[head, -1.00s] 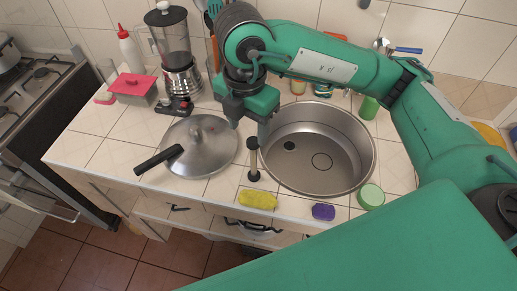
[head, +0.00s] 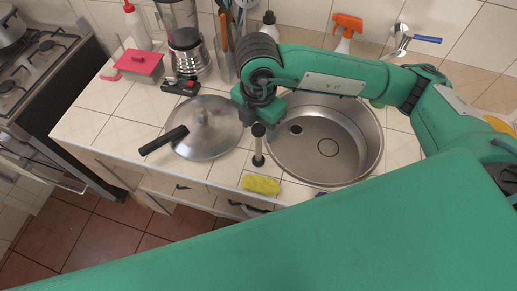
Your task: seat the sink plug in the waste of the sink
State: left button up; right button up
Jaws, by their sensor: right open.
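The sink plug (head: 258,146), with a dark round base and an upright pale stem, stands on the counter just left of the sink. My right gripper (head: 259,127) is open, pointing down right at the top of the stem. I cannot tell if its fingers straddle or touch it. The round steel sink (head: 345,170) is empty. My left gripper is out of view.
A yellow sponge (head: 261,185) lies in front. A tap (head: 402,38) and an orange-topped spray bottle (head: 346,28) stand behind the sink. My green body covers the front.

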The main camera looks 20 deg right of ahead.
aim_at(258, 147)
notch_tip(258, 147, down, 4)
jog(key=shift+w+d+f+p, duration=0.1)
jog(key=shift+d+p, duration=0.05)
jog(key=shift+p, duration=0.85)
jog(key=shift+f, duration=0.25)
grip_shut()
